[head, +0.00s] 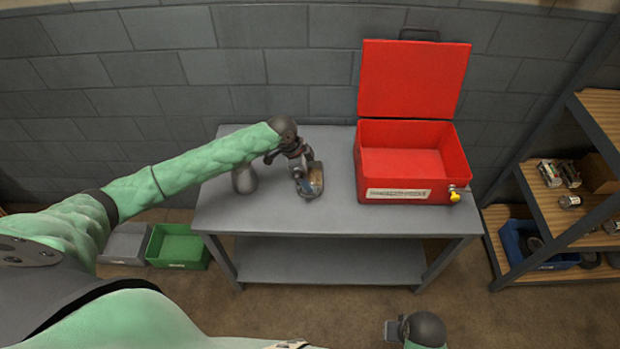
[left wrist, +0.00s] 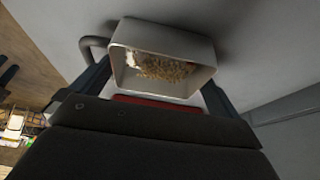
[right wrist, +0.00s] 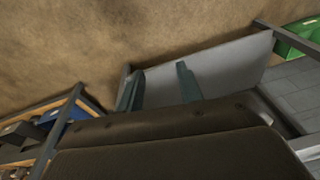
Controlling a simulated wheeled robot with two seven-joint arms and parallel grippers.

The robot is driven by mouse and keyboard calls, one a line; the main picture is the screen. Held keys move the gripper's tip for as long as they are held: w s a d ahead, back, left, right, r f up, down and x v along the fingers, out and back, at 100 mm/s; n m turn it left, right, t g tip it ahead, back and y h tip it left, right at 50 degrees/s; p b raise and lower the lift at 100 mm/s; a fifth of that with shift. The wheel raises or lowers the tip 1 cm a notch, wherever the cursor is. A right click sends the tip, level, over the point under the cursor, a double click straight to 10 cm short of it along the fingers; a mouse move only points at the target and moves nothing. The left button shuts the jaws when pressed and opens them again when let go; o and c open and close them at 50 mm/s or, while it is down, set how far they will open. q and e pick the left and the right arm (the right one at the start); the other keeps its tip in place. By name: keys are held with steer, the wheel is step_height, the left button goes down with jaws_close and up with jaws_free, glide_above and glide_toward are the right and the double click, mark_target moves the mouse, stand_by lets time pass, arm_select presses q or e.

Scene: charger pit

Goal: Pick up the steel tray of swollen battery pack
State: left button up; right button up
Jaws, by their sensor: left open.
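The small steel tray (head: 316,187) stands on the grey workbench, with brown grainy stuff in it. In the left wrist view the tray (left wrist: 203,52) shows its pale walls, the tan grains and a whitish bit. I cannot make out a battery pack in it. A curved grey handle (left wrist: 92,46) shows at its left. My left gripper (head: 304,176) is open and down at the tray, its fingers on either side; contact cannot be told. My right gripper (head: 388,331) is empty, low in front of the bench; its fingers (right wrist: 160,88) are spread apart.
An open red metal box (head: 408,190) with its lid up stands right on the workbench (head: 290,222). A grey metal vessel (head: 245,180) stands left of the tray. A wooden-shelved rack (head: 560,215) is at the right. Green (head: 178,247) and grey bins (head: 125,245) sit on the floor.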

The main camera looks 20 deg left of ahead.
arm_select(q)
steer(key=shift+x, duration=0.8)
steer(key=shift+r, duration=0.1)
steer(key=c, duration=0.7)
arm_select(e)
steer(key=shift+f, duration=0.85)
